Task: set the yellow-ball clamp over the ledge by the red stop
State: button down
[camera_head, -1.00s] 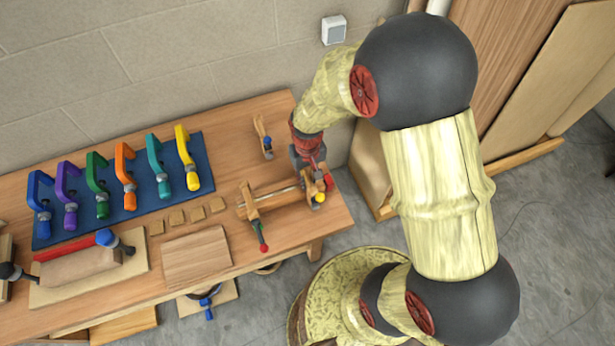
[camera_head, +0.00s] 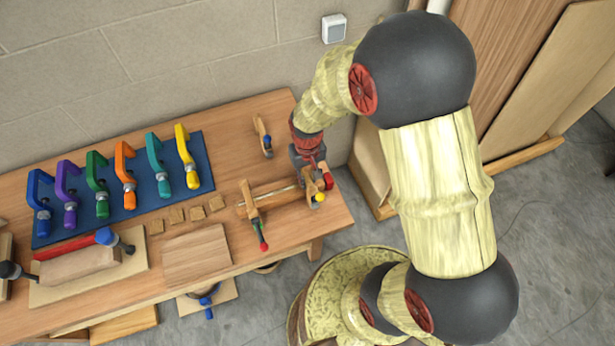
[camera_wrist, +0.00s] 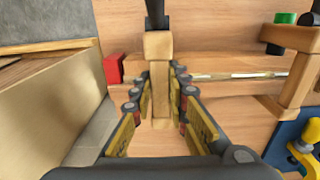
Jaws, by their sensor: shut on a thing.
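The yellow-ball clamp is a small wooden clamp with a yellow ball (camera_head: 319,197), at the right end of the bench. My gripper (camera_head: 312,176) is shut on it. In the wrist view the clamp's wooden body (camera_wrist: 158,75) stands between my two fingers (camera_wrist: 160,100); its yellow ball does not show there. The red stop (camera_head: 327,178) is just right of the clamp; in the wrist view the red stop (camera_wrist: 113,68) is left of the clamp, apart from it, near the bench edge. I cannot tell whether the clamp touches the ledge, as my gripper covers that part.
A red-ball clamp (camera_head: 254,216) stands left along a thin strip (camera_head: 275,194). A blue-ball wooden clamp (camera_head: 263,137) lies behind. Several coloured clamps stand on a blue mat (camera_head: 208,170). Small wooden blocks (camera_head: 197,214) and a flat board (camera_head: 196,255) lie left.

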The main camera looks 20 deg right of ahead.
jog(key=shift+f, duration=0.1)
jog(key=c, duration=1.7)
grip_release()
jog(key=shift+o, duration=0.2)
notch_tip(320, 180, up, 12)
notch_tip(320, 180, up, 6)
jog(key=p, duration=0.4)
jog(key=shift+p, duration=0.3)
